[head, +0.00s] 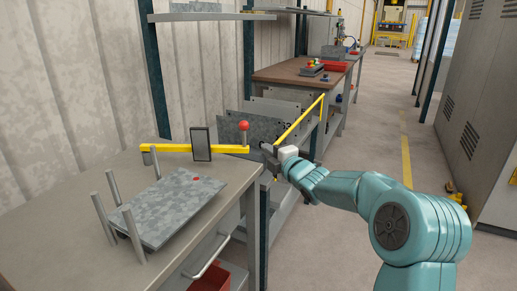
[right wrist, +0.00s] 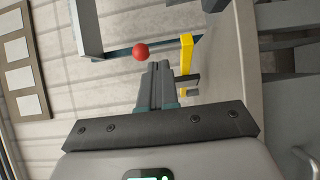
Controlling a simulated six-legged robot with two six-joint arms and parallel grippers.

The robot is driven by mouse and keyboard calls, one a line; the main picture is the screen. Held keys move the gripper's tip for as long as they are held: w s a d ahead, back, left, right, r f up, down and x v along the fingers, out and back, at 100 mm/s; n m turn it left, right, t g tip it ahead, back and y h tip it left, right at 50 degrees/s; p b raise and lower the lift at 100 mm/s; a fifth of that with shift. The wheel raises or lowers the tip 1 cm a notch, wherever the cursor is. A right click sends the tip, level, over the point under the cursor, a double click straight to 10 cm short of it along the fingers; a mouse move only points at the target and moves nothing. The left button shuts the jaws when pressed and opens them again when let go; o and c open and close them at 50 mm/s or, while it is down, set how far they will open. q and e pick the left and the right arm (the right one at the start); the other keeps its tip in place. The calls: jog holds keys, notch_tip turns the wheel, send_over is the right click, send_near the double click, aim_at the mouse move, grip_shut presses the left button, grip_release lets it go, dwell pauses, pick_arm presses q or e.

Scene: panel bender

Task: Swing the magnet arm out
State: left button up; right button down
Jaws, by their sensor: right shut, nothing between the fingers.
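The magnet arm (head: 180,148) is a yellow bar low over the near grey table, with a dark block (head: 201,144) on it. A red ball knob (head: 244,126) stands on a short stem at its right end. My right gripper (head: 268,151) is just right of that end, apart from the knob, shut and empty. In the right wrist view the shut fingers (right wrist: 159,68) point towards the red knob (right wrist: 140,51), with a yellow bar end (right wrist: 185,52) beside them. A grey sheet (head: 165,208) with a red spot lies below the magnet arm. My left gripper is not in view.
Several upright metal pins (head: 102,218) stand at the sheet's left edge. A rack of grey plates (head: 255,128) with a yellow rail (head: 300,121) stands behind my gripper. A brown bench (head: 285,71) is further back.

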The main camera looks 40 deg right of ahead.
jog(key=s, duration=0.2)
jog(key=s+d, duration=0.1)
jog(key=s, duration=0.1)
jog(key=shift+f, duration=0.1)
jog(key=shift+s, duration=0.2)
jog(key=shift+w, duration=0.1)
